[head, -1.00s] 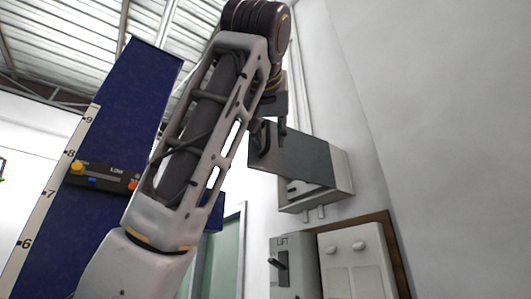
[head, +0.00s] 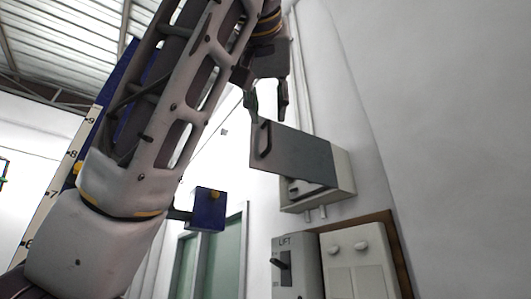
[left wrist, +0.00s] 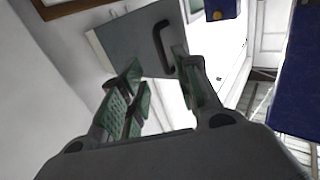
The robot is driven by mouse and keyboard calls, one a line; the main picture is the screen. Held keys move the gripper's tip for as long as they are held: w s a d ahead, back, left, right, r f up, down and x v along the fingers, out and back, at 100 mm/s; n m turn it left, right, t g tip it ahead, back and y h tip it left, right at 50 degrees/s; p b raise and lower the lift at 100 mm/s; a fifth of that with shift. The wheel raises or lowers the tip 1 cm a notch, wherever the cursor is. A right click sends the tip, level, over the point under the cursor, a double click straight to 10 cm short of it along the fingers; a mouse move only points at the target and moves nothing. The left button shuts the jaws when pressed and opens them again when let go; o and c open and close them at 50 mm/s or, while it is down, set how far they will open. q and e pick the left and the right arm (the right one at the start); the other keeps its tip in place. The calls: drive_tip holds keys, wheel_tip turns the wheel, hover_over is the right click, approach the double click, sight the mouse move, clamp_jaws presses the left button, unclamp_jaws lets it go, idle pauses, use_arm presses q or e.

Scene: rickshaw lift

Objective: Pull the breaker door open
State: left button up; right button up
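The breaker box (head: 342,182) is a pale box on the wall in the head view. Its grey door (head: 302,155) stands swung out from the box, towards the left. A dark bar handle (head: 265,139) is near the door's free edge. My left gripper (head: 267,105) is open and empty just above the handle, apart from it as far as I can tell. In the left wrist view the door (left wrist: 120,48) and handle (left wrist: 162,46) lie beyond the spread fingers (left wrist: 157,75). My right gripper is not in view.
Below the box are a grey LIFT switch panel (head: 296,268) and a pale two-knob cabinet (head: 352,262) on a brown board. A blue box (head: 206,209) shows behind my left arm. The wall at the right is bare.

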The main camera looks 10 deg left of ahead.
use_arm(q)
drive_tip(key=shift+s, duration=1.3)
drive_tip(key=shift+d, duration=0.1)
